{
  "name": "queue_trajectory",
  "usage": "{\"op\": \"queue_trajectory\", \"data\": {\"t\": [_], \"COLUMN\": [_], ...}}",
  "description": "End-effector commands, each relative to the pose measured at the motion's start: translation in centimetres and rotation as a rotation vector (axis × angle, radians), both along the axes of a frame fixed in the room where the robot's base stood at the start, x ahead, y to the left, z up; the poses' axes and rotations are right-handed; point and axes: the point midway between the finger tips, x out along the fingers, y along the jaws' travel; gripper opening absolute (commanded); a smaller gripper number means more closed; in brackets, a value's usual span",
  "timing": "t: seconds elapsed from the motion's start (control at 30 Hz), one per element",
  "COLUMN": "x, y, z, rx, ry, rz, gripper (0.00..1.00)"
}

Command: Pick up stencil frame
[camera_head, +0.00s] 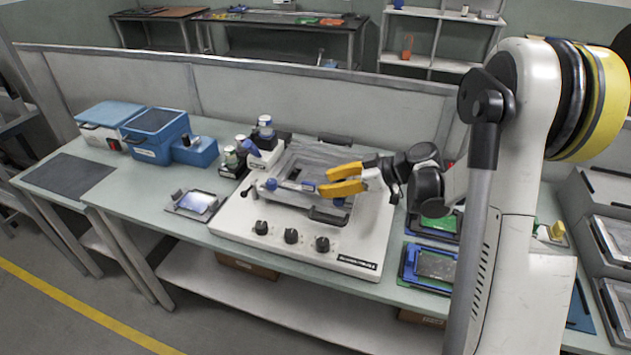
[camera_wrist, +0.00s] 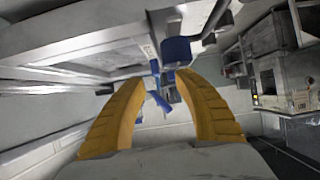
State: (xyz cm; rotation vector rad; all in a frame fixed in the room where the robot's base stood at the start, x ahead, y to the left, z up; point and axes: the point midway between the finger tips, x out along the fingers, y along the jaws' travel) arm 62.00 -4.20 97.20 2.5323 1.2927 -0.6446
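The stencil frame (camera_head: 288,195) appears to be the grey metal frame lying on the white printer (camera_head: 240,215) in the middle of the bench, with blue parts along its near edge. My gripper (camera_head: 326,182) has two yellow fingers spread apart with nothing between them. In the head view it overlaps the right part of the frame; I cannot tell whether it touches. In the wrist view my gripper (camera_wrist: 160,78) is open, with blue parts (camera_wrist: 176,50) just beyond the fingertips. A pale framed panel fills the upper left there; I cannot tell if it is the frame.
The printer has dark knobs (camera_head: 291,236) in front and dark handles. Small bottles (camera_head: 265,125) stand behind left. Blue boxes (camera_head: 155,135) and a small device (camera_head: 197,204) are to the left. Blue and green trays (camera_head: 430,267) lie right. A low partition runs behind.

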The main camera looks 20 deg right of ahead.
Motion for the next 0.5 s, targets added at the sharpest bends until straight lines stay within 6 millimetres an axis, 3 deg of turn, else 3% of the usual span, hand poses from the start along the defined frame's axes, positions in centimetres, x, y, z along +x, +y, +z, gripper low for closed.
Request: {"op": "queue_trajectory", "data": {"t": [0.5], "x": [4.0], "y": [4.3], "z": [-3.0], "rx": [0.0], "ry": [0.002], "rz": [0.0], "gripper": [0.38]}}
